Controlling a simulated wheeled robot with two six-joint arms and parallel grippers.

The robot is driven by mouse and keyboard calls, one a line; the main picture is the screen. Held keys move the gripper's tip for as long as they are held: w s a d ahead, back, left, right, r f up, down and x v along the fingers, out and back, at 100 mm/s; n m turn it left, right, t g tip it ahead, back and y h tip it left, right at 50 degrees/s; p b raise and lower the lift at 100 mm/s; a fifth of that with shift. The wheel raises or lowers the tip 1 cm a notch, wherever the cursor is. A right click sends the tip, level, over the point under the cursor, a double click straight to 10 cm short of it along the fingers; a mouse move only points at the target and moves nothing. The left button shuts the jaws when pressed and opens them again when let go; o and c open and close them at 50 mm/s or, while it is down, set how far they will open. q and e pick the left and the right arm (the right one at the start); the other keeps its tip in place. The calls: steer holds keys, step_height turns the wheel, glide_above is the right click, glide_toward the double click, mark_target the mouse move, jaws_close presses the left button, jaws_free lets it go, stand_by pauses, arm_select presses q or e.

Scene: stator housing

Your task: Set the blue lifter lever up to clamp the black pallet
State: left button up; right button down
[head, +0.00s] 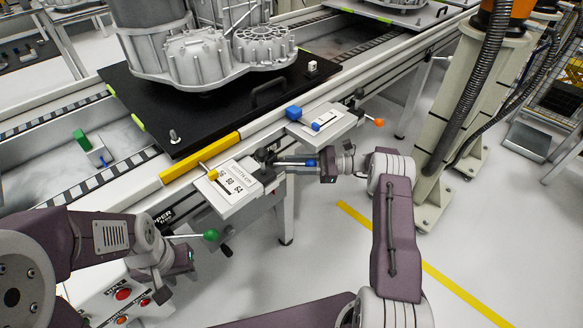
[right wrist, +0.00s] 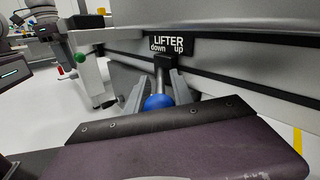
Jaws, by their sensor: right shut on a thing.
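The black pallet (head: 197,122) lies on the conveyor in the head view and carries a large grey stator housing (head: 225,57). The lifter lever has a blue ball (head: 311,162) below the conveyor's front rail. In the right wrist view the blue ball (right wrist: 158,102) sits between my right gripper's fingers, under a sign (right wrist: 167,46) reading LIFTER, down, up. I cannot tell which position the lever is in. My right gripper (head: 318,165) is shut on the lever. My left gripper (head: 188,256) is at the lower left, near a green-ball lever (head: 211,235); its fingers are unclear.
A panel with numbers (head: 235,183) and a second small panel (head: 322,122) stick out from the rail. An orange-ball lever (head: 379,122) is to the right. A control box with red buttons (head: 123,294) is at lower left. The floor at right, with a yellow line (head: 430,268), is mostly clear.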

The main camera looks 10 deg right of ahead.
steer(key=shift+r, duration=0.1)
steer(key=c, duration=1.1)
jaws_free()
steer(key=shift+w, duration=0.1)
steer(key=v, duration=0.9)
steer(key=shift+d, duration=0.1)
